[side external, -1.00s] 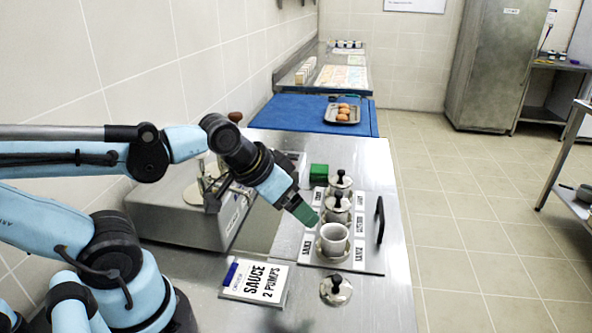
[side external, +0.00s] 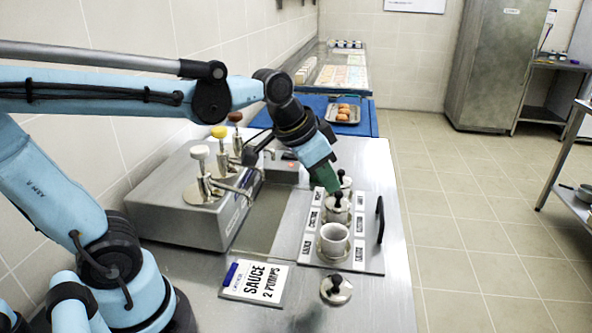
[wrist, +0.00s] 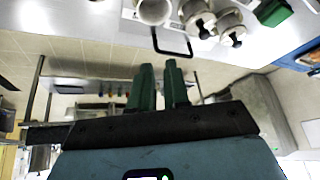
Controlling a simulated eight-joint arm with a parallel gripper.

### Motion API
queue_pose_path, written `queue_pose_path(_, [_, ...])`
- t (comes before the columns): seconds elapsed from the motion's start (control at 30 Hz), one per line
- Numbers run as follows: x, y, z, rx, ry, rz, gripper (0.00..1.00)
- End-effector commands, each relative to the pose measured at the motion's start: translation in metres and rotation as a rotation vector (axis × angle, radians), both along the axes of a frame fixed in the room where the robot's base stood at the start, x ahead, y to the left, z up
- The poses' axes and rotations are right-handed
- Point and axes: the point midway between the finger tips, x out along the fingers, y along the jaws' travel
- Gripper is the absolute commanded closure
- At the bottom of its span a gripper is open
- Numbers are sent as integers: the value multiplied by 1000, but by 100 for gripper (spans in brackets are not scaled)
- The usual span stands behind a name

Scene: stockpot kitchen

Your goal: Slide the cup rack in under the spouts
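The cup rack is a pale board (side external: 309,250) with label strips, a row of cups and an upright black handle (side external: 380,220) on its right edge. Its nearest cup (side external: 334,240) is uncovered; the cups behind it have steel lids with black knobs. The handle also shows in the wrist view (wrist: 172,46). The pump dispenser (side external: 185,222) stands left of the rack, its spouts (side external: 238,189) pointing right; a strip of bare counter separates it from the rack. My gripper (side external: 326,184) is above the rack's far half, fingers slightly apart with nothing visible between them (wrist: 159,72).
A loose lid (side external: 337,291) lies on the counter in front of the rack. A green block (wrist: 273,12) shows in the wrist view. A blue surface (side external: 366,123) with a tray lies behind.

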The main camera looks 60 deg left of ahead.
Motion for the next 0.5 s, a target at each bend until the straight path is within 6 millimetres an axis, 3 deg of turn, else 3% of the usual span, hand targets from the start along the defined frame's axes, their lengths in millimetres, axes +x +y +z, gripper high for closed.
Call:
queue_pose_path(0.1, [31, -7, 8, 14, 37, -92, 100])
queue_pose_path(0.27, [71, -17, 10, 29, 81, -222, 100])
queue_pose_path(0.5, [126, -32, -3, 39, 134, -418, 100])
